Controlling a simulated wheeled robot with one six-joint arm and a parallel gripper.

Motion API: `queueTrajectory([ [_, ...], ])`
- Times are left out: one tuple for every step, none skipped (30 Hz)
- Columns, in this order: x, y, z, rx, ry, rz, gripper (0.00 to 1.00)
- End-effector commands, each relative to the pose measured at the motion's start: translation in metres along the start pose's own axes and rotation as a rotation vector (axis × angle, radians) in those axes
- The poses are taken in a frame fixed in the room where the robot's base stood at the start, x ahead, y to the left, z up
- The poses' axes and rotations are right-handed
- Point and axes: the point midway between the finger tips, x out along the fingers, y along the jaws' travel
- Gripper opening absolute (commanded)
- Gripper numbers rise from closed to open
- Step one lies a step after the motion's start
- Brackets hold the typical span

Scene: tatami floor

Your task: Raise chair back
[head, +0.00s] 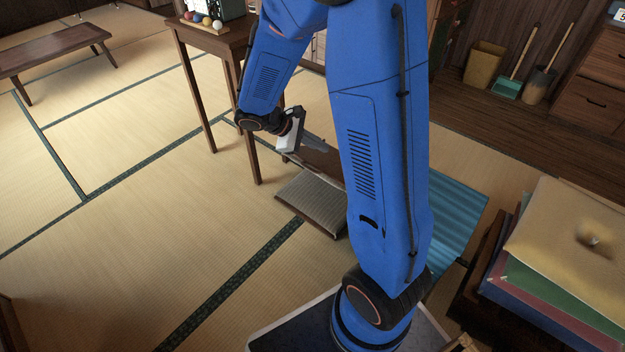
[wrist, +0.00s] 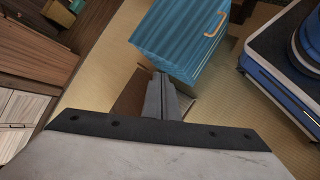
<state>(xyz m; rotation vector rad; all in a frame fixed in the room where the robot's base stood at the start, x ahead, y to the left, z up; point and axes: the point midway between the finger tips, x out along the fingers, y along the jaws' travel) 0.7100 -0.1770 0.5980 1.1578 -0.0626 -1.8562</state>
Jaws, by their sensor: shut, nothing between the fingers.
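A low floor chair with a grey ribbed panel (head: 312,200) and dark wooden edges lies on the tatami, partly hidden behind my arm. A brown part of it (head: 322,160) shows just beyond the panel, under my gripper. I cannot tell clearly which part is the back or how far it is tilted. My gripper (head: 322,147) is shut and empty, over the far part of the chair in the head view. In the wrist view my shut fingers (wrist: 162,82) overlap a brown surface (wrist: 130,104) of the chair; contact cannot be told.
A teal ribbed box (head: 460,212) stands to the right of the chair; its orange handle shows in the wrist view (wrist: 216,25). A wooden table (head: 215,42) stands behind. Stacked cushions (head: 565,250) are at the right. Open tatami lies to the left.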

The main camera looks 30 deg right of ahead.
Motion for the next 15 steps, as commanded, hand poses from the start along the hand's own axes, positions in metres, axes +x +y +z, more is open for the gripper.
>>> queueTrajectory([
  [0.007, 0.001, -0.011, -0.034, -0.02, 0.019, 0.0],
  [0.01, 0.001, -0.017, -0.052, -0.031, 0.03, 0.0],
  [0.015, 0.002, -0.025, -0.076, -0.045, 0.047, 0.0],
  [0.018, 0.003, -0.031, -0.094, -0.054, 0.06, 0.0],
  [0.021, 0.004, -0.037, -0.112, -0.063, 0.072, 0.0],
  [0.026, 0.005, -0.045, -0.136, -0.075, 0.089, 0.0],
  [0.029, 0.005, -0.051, -0.153, -0.084, 0.101, 0.0],
  [0.033, 0.005, -0.058, -0.172, -0.093, 0.114, 0.0],
  [0.038, 0.005, -0.066, -0.196, -0.104, 0.129, 0.0],
  [0.041, 0.006, -0.072, -0.214, -0.112, 0.143, 0.0],
  [0.045, 0.005, -0.079, -0.233, -0.121, 0.154, 0.0],
  [0.05, 0.005, -0.087, -0.257, -0.131, 0.171, 0.0],
  [0.053, 0.005, -0.094, -0.275, -0.139, 0.185, 0.0],
  [0.057, 0.004, -0.1, -0.294, -0.146, 0.197, 0.0],
  [0.062, 0.004, -0.109, -0.319, -0.156, 0.214, 0.0],
])
